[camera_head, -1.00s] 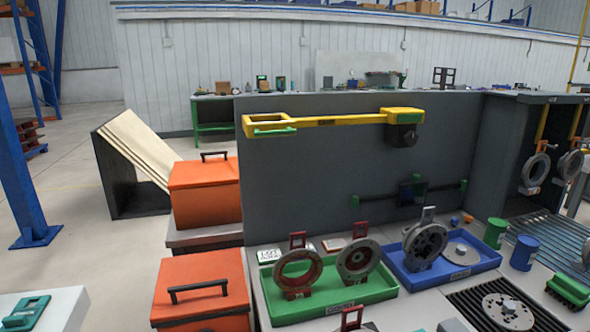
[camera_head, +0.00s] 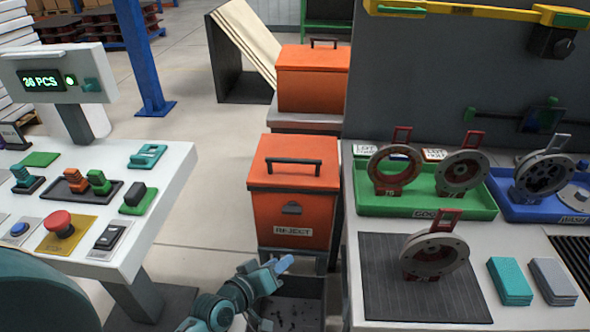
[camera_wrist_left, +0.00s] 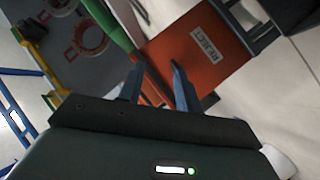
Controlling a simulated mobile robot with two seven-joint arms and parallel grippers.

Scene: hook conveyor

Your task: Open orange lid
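An orange box marked REJECT (camera_head: 292,218) stands in the middle of the head view. Its orange lid (camera_head: 265,172) is shut and has a black bar handle (camera_head: 294,161) on top. A second orange box (camera_head: 312,88) with a black handle, also shut, stands behind it. My left gripper (camera_head: 280,265) is low in front of the REJECT box, below the lid and apart from the handle. In the left wrist view my gripper's fingers (camera_wrist_left: 157,80) are apart with nothing between them, and the REJECT box (camera_wrist_left: 185,45) lies beyond. The right gripper is not in view.
A white control desk (camera_head: 165,185) with a red button stands left. A workbench (camera_head: 480,235) with a green tray (camera_head: 425,207), a blue tray (camera_head: 530,212) and ring parts stands right. A dark bin (camera_head: 310,290) of small parts is beneath my left gripper.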

